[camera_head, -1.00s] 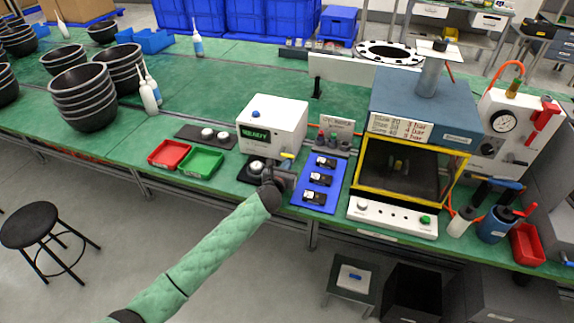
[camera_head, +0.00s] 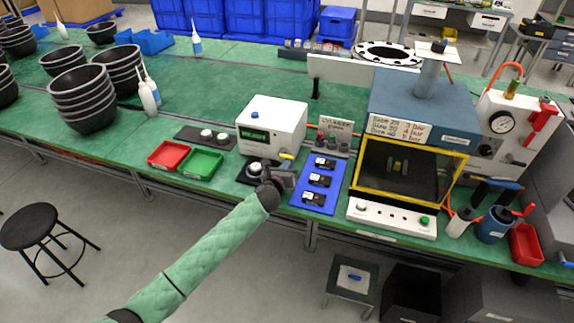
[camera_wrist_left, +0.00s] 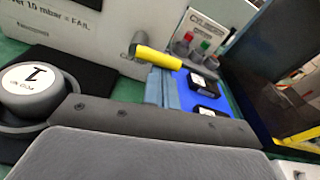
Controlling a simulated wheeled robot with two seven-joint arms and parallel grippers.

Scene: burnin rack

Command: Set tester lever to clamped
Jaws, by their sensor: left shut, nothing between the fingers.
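The tester is a white box (camera_head: 272,122) with a small green display (camera_head: 254,135) and a blue button on top. Its yellow lever (camera_head: 287,156) sticks out at the lower right front. In the left wrist view the yellow lever (camera_wrist_left: 158,57) points right and slightly down from a grey pivot. My left gripper (camera_head: 288,173) is just in front of and below the lever. Its blue-grey fingers (camera_wrist_left: 162,88) are shut and empty, close below the lever; contact cannot be told. A round part with a white top (camera_wrist_left: 32,88) sits in a black base beside the gripper. My right gripper is out of view.
A blue mat (camera_head: 333,197) with black devices lies right of the gripper. Red (camera_head: 169,155) and green (camera_head: 201,163) trays lie to the left. A sign with small colored-top parts (camera_head: 335,135) stands behind the mat. A yellow-framed press (camera_head: 400,170) stands farther right.

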